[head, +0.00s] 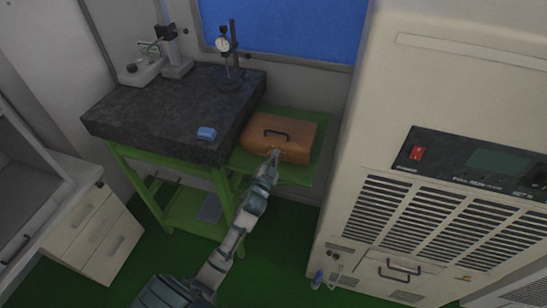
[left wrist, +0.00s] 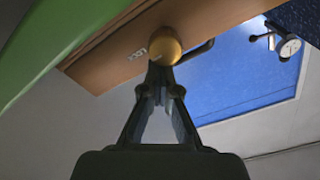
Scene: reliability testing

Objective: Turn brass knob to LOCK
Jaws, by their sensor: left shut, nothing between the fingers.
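The brown case (head: 298,150) with a black handle (head: 277,134) lies on a green shelf at the right of the dark-topped table. The round brass knob (left wrist: 166,46) is on the case's front face in the left wrist view. Small white lettering (left wrist: 138,54) sits beside the knob, tilted and hard to read. My left gripper (head: 275,153) reaches up to the front of the case. Its fingers (left wrist: 159,72) are shut and empty, with the tips right at the knob's near edge; I cannot tell whether they touch. The knob cannot be made out in the head view.
The dark stone-topped table (head: 160,112) carries a dial gauge stand (head: 232,65), another instrument (head: 172,50) and a small blue block (head: 206,133). A large beige cabinet (head: 430,140) stands close on the right. White drawers (head: 92,225) stand at the left. Green floor lies below.

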